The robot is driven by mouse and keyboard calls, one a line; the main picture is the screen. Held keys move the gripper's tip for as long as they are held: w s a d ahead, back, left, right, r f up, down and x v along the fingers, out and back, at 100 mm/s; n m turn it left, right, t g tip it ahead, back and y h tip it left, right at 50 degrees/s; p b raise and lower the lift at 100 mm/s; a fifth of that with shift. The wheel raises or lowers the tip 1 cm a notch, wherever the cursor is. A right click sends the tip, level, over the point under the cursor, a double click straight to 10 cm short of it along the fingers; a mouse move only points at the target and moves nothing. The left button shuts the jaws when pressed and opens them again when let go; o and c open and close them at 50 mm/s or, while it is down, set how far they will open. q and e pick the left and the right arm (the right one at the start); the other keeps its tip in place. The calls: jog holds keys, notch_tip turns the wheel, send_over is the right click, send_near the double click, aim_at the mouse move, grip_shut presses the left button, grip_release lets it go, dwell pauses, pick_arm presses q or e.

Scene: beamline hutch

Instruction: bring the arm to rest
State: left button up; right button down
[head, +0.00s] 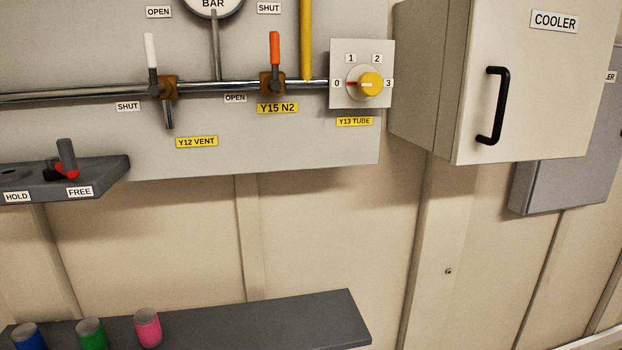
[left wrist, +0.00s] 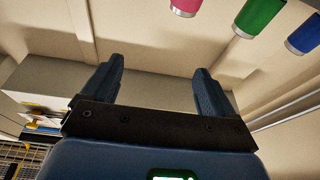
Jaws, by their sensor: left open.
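My left gripper (left wrist: 160,66) shows only in the left wrist view. Its two dark blue fingers are spread wide apart and nothing is between them. Beyond the fingers is a pale wall surface, and the gripper touches nothing that I can see. Neither gripper shows in the head view. My right gripper is in no view.
A dark grey shelf (head: 270,318) holds blue (head: 28,337), green (head: 91,334) and pink (head: 147,328) canisters. Above are the vent valve (head: 151,60), N2 valve (head: 275,55), yellow-knobbed dial (head: 370,84), HOLD/FREE lever (head: 66,156) and closed cooler box (head: 530,95). The wall between is clear.

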pick_arm(q)
jog(key=s+d+f+m+h+b, duration=0.1)
jog(key=s+d+f+h, duration=0.1)
jog(key=s, duration=0.4)
jog(key=s+d+f+m+g+h+b, duration=0.1)
jog(key=s+d+f, duration=0.4)
jog(key=s+f, duration=0.1)
jog(key=s+d+f+m+g+h+b, duration=0.1)
jog(key=s+d+f+h+b, duration=0.1)
jog(key=s+d+f, duration=0.2)
jog(key=s, duration=0.2)
jog(key=shift+s+h, duration=0.3)
jog(key=shift+s, duration=0.05)
jog(key=shift+d+f, duration=0.1)
